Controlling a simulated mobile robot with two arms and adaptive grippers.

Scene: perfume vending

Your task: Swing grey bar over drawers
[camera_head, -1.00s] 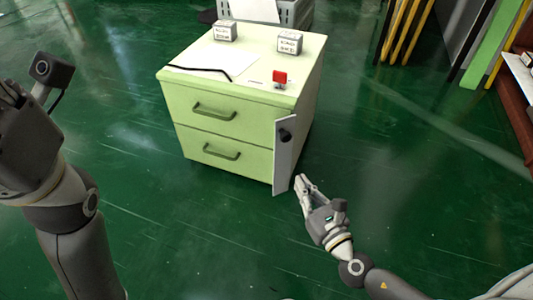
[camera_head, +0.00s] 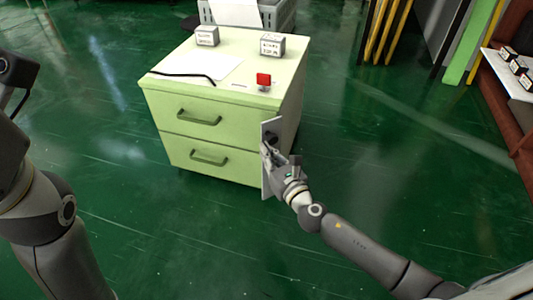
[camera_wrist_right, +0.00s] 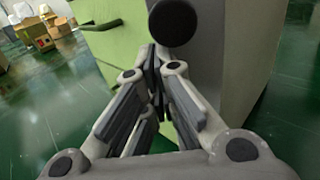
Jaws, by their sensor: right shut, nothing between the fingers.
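In the right wrist view the bar (camera_wrist_right: 215,65) fills the upper middle, with the black knob (camera_wrist_right: 173,22) close above the fingers. My right gripper (camera_head: 268,150) is shut and empty, with its fingertips at the bar just below the knob; I cannot tell whether they touch. My left arm shows at the left edge, its fingers out of frame.
On the cabinet top are two small white boxes (camera_head: 207,36) (camera_head: 271,45), a paper sheet, a black cable (camera_head: 185,76) and a red item (camera_head: 263,80). A shelf with small boxes (camera_head: 510,57) stands at the far right. The green floor in front is clear.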

